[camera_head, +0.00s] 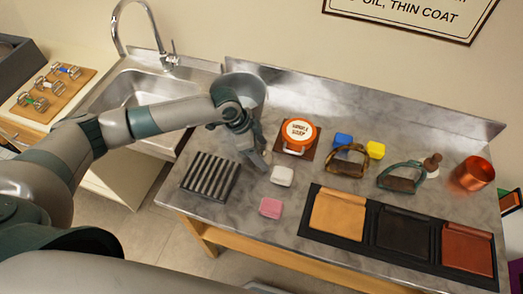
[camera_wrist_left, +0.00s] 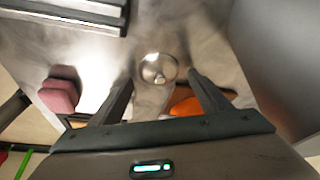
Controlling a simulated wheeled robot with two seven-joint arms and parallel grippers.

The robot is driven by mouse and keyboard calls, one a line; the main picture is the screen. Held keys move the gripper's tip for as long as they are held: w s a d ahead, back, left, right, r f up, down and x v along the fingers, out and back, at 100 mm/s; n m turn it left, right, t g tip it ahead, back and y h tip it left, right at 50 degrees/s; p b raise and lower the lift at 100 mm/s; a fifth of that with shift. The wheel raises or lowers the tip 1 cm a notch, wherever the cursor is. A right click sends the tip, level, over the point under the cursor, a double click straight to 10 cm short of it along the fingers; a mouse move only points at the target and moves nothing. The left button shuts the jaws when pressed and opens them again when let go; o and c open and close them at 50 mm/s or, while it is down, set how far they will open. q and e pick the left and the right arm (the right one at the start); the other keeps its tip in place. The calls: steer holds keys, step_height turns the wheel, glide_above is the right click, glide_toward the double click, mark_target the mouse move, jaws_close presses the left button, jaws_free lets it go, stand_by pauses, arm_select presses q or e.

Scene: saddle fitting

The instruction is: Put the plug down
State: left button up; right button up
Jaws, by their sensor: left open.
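The plug (camera_wrist_left: 158,68) is a small round metal disc with a knob in its middle, seen in the left wrist view. It appears to rest on the grey worktop (camera_head: 225,215). My left gripper (camera_head: 258,163) is over the left part of the worktop in the head view. In the left wrist view its two fingers (camera_wrist_left: 160,77) are spread apart, with the plug between or just beyond their tips. I cannot tell if they touch it. In the head view the plug is not discernible and is probably hidden by my gripper. My right gripper is not in view.
A ribbed dark rack (camera_head: 210,177), a white block (camera_head: 282,176) and a pink sponge (camera_head: 271,207) lie near my gripper. The sink (camera_head: 137,90) is at the left.

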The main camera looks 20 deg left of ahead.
arm_select(q)
steer(key=shift+a+r+b, duration=0.25)
steer(key=shift+r+b, duration=0.1)
steer(key=shift+r, duration=0.15)
steer(key=b+v, duration=0.4)
steer(key=v, duration=0.7)
stand_by(1.1)
steer(key=shift+s, duration=0.1)
